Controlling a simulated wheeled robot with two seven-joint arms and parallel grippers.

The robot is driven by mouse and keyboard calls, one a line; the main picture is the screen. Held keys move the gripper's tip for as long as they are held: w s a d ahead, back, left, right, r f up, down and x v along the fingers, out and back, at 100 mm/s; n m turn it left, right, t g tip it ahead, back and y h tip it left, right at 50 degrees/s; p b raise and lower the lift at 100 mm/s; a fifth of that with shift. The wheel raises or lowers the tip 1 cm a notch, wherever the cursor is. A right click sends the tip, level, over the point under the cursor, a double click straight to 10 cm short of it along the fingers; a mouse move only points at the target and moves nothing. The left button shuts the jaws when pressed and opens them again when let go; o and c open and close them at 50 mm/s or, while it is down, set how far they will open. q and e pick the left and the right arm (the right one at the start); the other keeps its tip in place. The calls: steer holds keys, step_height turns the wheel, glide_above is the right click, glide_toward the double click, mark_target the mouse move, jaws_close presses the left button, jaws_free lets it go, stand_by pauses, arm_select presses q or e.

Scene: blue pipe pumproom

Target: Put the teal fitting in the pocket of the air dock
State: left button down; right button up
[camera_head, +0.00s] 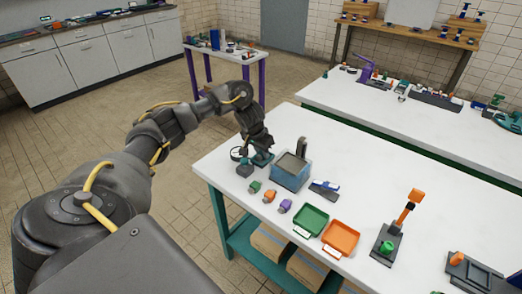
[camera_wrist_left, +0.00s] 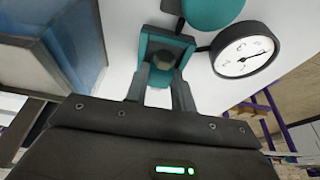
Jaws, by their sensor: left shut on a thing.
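My left gripper (camera_head: 260,151) reaches down at the far left end of the white table. In the left wrist view its fingers (camera_wrist_left: 164,72) are shut on a small part, taken as the teal fitting, of which a rounded grey end (camera_wrist_left: 163,61) shows. The fitting's teal part is not clearly distinguishable. The air dock's teal block (camera_wrist_left: 152,43) lies right at the fingertips; it also shows in the head view (camera_head: 263,160). Beside it are a rounded teal body (camera_head: 245,169) and a round white gauge (camera_wrist_left: 247,56). Whether the fitting sits inside the pocket is hidden. My right gripper is out of view.
A blue bin (camera_head: 290,175) stands close to the right of the dock. Green (camera_head: 255,187), orange (camera_head: 269,196) and purple (camera_head: 285,206) fittings lie in front. Green (camera_head: 311,220) and orange (camera_head: 341,238) trays are nearer the front edge.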

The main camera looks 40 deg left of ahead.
arm_select(q)
steer(key=shift+s+d+f, duration=0.1)
steer(key=shift+s+f, duration=0.15)
steer(key=shift+f, duration=0.2)
steer(key=c, duration=1.5)
jaws_free()
steer(key=shift+f, duration=0.1)
steer(key=shift+o, duration=1.2)
steer(key=shift+s, duration=0.1)
steer(key=shift+o, duration=0.5)
steer(key=w+p+v, duration=0.1)
steer(key=p+v, duration=0.4)
steer(key=v, duration=0.8)
steer(key=shift+r, duration=0.2)
arm_select(e)
steer(key=shift+a+r, duration=0.15)
steer(key=shift+r, duration=2.35)
steer(key=shift+a, duration=0.3)
